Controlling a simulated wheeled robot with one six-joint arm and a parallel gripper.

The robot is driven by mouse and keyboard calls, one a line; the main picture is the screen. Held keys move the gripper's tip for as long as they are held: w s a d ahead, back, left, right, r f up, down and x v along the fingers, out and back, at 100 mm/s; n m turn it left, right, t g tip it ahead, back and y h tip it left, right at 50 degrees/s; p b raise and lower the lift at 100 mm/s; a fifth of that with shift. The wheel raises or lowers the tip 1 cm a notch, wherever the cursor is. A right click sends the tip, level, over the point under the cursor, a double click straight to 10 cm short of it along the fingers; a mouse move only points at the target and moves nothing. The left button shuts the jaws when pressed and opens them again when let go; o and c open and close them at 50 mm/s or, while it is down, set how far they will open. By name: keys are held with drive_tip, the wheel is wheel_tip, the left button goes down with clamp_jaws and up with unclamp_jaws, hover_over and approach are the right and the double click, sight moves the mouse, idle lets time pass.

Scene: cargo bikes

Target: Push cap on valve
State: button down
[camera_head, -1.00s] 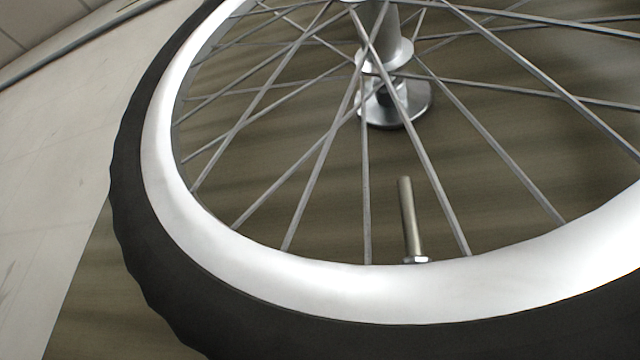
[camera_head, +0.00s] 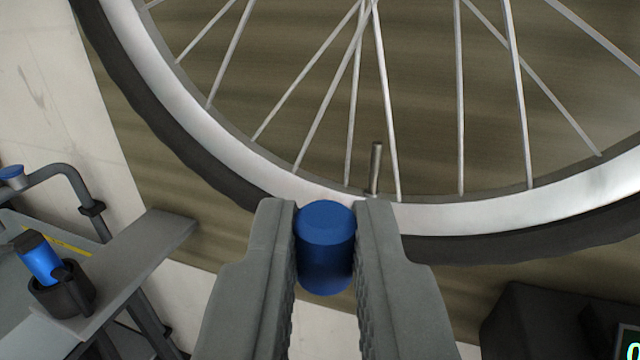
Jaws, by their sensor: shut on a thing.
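My gripper (camera_head: 326,240) is shut on a blue cap (camera_head: 326,250), a short cylinder held upright between the two grey fingers. The valve (camera_head: 375,168) is a thin metal stem that rises from the inner side of the wheel's silver rim (camera_head: 470,205). The cap appears below and a little left of the valve in the picture, apart from it. The valve's tip is bare. The fingers and cap cover part of the rim and black tyre (camera_head: 215,183).
Spokes (camera_head: 459,95) stand close around the valve. At the left, a grey shelf (camera_head: 150,255) carries a blue object in a black holder (camera_head: 62,290). A dark box (camera_head: 540,320) with a small display is at the lower right.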

drive_tip(key=shift+w+d, duration=0.65)
drive_tip(key=shift+w, duration=1.35)
drive_tip(key=shift+w+d, duration=0.65)
drive_tip(key=shift+w, duration=1.3)
drive_tip(key=shift+w+d, duration=0.65)
drive_tip(key=shift+w, duration=1.35)
drive_tip(key=shift+f, duration=0.9)
drive_tip(key=c, duration=1)
unclamp_jaws()
drive_tip(key=s, duration=1)
drive_tip(key=shift+a, duration=0.1)
